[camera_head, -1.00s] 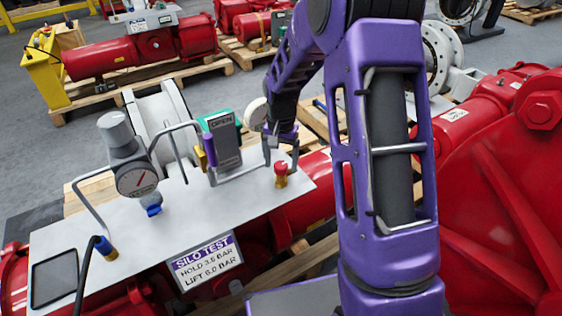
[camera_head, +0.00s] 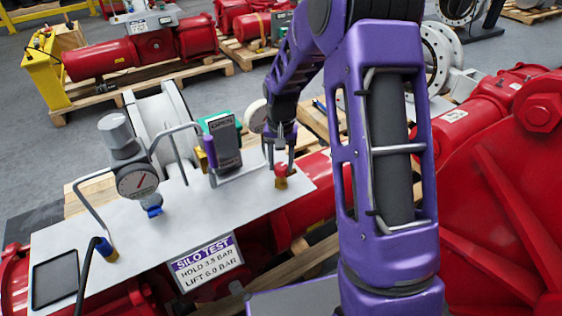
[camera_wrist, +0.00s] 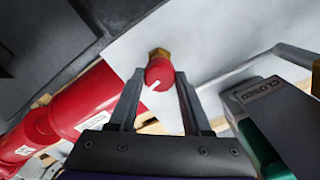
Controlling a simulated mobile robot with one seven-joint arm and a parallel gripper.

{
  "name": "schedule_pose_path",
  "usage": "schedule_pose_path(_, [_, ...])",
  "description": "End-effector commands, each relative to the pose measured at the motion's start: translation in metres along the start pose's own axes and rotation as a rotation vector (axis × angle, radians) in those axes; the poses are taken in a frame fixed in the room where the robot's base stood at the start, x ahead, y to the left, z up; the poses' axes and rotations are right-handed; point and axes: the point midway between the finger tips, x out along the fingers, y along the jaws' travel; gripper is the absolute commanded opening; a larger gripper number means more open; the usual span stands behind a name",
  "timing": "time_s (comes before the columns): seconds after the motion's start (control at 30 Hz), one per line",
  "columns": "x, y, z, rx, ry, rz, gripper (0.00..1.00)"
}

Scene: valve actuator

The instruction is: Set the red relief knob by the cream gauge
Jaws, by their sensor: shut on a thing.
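The red relief knob (camera_head: 281,170) sits on a brass fitting near the right end of a pale panel (camera_head: 215,215). It also shows in the wrist view (camera_wrist: 158,71), with a white mark on its face. My gripper (camera_head: 280,163) has its fingers on either side of the knob and is shut on it; the fingers also show in the wrist view (camera_wrist: 159,78).
A "SILO TEST" sign (camera_head: 206,262) hangs at the panel's front edge, with hold and lift pressures in bar. A green and dark box (camera_head: 222,140) and a bent metal rail (camera_head: 240,176) stand left of the knob. Red machinery (camera_head: 500,200) fills the right side.

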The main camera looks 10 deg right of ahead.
Motion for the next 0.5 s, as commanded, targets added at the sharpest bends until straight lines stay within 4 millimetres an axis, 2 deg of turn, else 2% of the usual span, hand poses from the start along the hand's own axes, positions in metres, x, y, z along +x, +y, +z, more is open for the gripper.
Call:
schedule_pose_path(0.13, [-0.0006,0.0001,0.0000,-0.059,0.000,0.000,0.00])
schedule_pose_path(0.4, [-0.0005,0.0000,-0.0001,-0.064,0.000,0.000,0.00])
schedule_pose_path(0.43, [-0.0006,0.0000,-0.0001,-0.063,0.000,0.000,0.54])
schedule_pose_path(0.5, [-0.0005,0.0000,-0.0001,-0.063,0.000,0.000,0.67])
